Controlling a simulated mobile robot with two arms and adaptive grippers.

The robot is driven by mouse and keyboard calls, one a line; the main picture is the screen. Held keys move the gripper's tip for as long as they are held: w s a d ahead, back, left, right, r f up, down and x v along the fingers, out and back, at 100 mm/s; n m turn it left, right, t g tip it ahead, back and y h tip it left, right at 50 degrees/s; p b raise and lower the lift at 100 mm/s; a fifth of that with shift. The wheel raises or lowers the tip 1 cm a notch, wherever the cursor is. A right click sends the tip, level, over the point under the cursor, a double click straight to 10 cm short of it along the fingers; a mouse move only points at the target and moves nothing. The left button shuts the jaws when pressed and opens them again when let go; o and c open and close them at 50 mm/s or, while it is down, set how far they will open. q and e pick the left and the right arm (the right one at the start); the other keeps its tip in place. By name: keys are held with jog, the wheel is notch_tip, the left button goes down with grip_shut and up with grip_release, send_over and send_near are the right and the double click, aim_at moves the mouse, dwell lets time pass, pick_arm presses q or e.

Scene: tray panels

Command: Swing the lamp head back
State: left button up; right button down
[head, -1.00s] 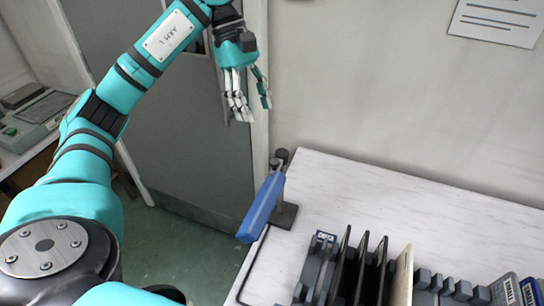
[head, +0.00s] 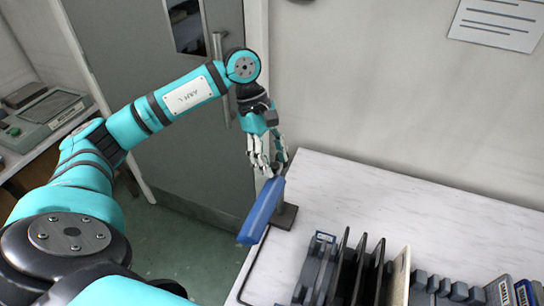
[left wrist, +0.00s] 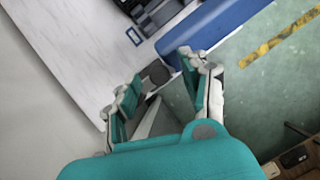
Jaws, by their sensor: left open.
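The lamp has a long blue head (head: 262,212) that slants toward the lower left and sticks out past the table's left edge. Its dark base (head: 285,216) stands at the table's back left corner. My left gripper (head: 268,170) is open, fingers pointing down, by the upper end of the lamp head; whether it touches cannot be told. In the left wrist view the blue lamp head (left wrist: 212,25) lies beyond the open fingers (left wrist: 162,72), with a dark part of the lamp between them.
The white marbled table (head: 375,195) is clear along its back. A rack with upright dark panels (head: 350,270) stands at its front. A grey door (head: 170,150) is behind my left arm. A side bench with a grey device (head: 45,115) is at the left.

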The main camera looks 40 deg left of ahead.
pick_arm(q)
grip_shut()
dwell(0.4)
